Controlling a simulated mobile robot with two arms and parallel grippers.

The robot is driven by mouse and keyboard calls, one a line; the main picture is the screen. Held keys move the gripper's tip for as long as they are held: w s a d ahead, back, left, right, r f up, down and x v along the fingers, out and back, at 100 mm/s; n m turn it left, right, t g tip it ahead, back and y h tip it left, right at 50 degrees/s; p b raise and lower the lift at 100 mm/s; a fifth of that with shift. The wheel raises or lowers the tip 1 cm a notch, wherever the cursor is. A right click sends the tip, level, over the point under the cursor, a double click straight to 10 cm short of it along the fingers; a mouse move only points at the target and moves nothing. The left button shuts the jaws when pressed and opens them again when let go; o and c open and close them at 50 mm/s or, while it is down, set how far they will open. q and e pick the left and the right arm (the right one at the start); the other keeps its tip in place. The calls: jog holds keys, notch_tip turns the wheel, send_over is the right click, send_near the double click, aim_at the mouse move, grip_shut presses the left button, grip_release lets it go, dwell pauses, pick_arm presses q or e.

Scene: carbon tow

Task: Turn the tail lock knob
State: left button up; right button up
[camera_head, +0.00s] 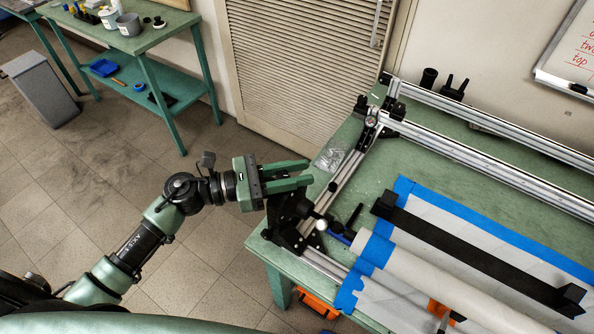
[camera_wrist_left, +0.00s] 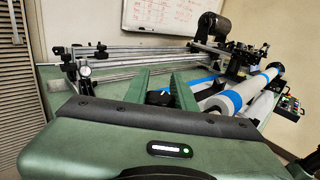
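My left gripper (camera_head: 309,172) reaches in from the left over the near-left corner of the green table. Its two green fingers are apart, with nothing held. In the left wrist view, a dark round knob (camera_wrist_left: 159,97) with a small blue-white mark shows between the fingers (camera_wrist_left: 160,72), beyond the palm edge; I cannot tell its exact distance. In the head view, a black end bracket (camera_head: 289,212) stands just below the gripper, and the gripper hides its top. A silver ball (camera_head: 321,225) shows beside the bracket. My right gripper is in neither view.
A metal rail frame (camera_head: 485,160) runs along the table (camera_head: 440,163). A pale roll (camera_head: 420,275) and a black bar (camera_head: 470,250) lie to the right. A clear bag (camera_head: 331,158) lies near the fingertips. An orange case (camera_head: 318,303) is below the table edge.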

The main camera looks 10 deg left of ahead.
pick_arm(q)
grip_shut()
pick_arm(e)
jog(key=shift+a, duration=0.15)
pick_arm(q)
jog(key=shift+w+a+r+n+t+y+p, duration=0.1)
jog(key=shift+n+t+y+p, duration=0.3)
jog(key=shift+n+t+y, duration=0.5)
jog(key=n+t+y+p, duration=0.1)
jog(key=n+t+y, duration=0.1)
jog(key=t, duration=0.1)
jog(key=shift+w+a+n+t+p, duration=0.2)
jog(key=shift+w+n+t+p, duration=0.1)
jog(key=shift+p, duration=0.05)
jog(key=shift+w+a+n+t+y+p, duration=0.15)
jog(key=shift+n+t+y+p, duration=0.25)
jog(key=shift+y, duration=0.25)
jog(key=shift+w+a+n+t+y+p, duration=0.1)
jog(key=shift+n+t+y+p, duration=0.15)
jog(key=shift+n+t+y, duration=0.3)
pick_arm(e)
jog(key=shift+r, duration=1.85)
pick_arm(q)
jog(key=shift+y, duration=0.3)
